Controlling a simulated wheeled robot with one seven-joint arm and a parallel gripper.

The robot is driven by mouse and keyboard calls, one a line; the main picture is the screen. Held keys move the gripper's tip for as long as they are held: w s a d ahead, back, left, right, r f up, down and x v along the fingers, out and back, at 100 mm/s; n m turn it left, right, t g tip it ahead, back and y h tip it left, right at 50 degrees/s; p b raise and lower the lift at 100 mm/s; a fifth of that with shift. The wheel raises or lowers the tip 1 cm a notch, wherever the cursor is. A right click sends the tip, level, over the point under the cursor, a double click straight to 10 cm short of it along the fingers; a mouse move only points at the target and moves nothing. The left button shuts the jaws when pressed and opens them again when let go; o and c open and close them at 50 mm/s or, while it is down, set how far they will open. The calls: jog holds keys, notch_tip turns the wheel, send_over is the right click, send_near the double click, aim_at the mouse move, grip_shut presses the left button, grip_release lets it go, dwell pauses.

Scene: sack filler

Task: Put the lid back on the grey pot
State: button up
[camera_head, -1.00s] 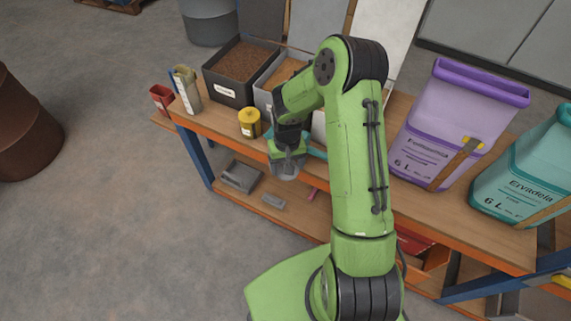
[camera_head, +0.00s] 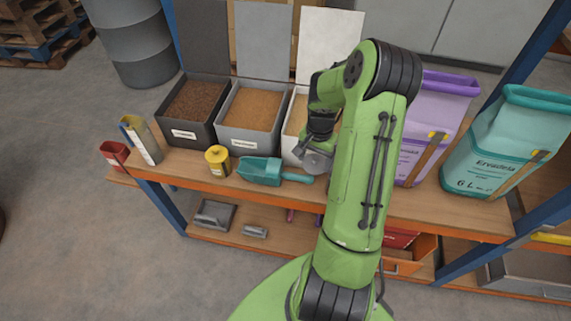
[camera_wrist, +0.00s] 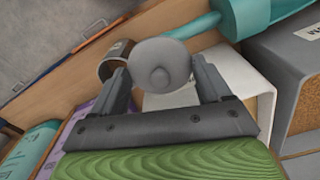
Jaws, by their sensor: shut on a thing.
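My gripper (camera_head: 312,152) is shut on a round grey lid (camera_wrist: 160,68) with a small knob at its centre. In the wrist view the lid is between the two fingers, its knob side towards the camera. In the head view the lid (camera_head: 317,163) is above the bench, in front of the white bin. A small pot (camera_wrist: 113,62) with a white label shows behind the left finger in the wrist view, partly covered by finger and lid. It looks dark brown there; no clearly grey pot shows. In the head view my arm hides that spot.
Purple (camera_head: 445,125) and teal (camera_head: 505,145) bags stand right of my arm.

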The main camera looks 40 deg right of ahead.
jog(key=s+d+r+m, duration=0.2)
jog(key=s+d+m, duration=0.2)
jog(key=s+d, duration=0.2)
notch_tip(320, 180, down, 6)
jog(key=b, duration=0.5)
jog(key=shift+f, duration=0.15)
jog(key=shift+f, duration=0.1)
dwell(1.5)
jog(key=o, duration=1)
jog(key=shift+c, duration=0.2)
notch_tip(320, 180, up, 7)
jog(key=p, duration=0.5)
jog(key=shift+p, duration=0.3)
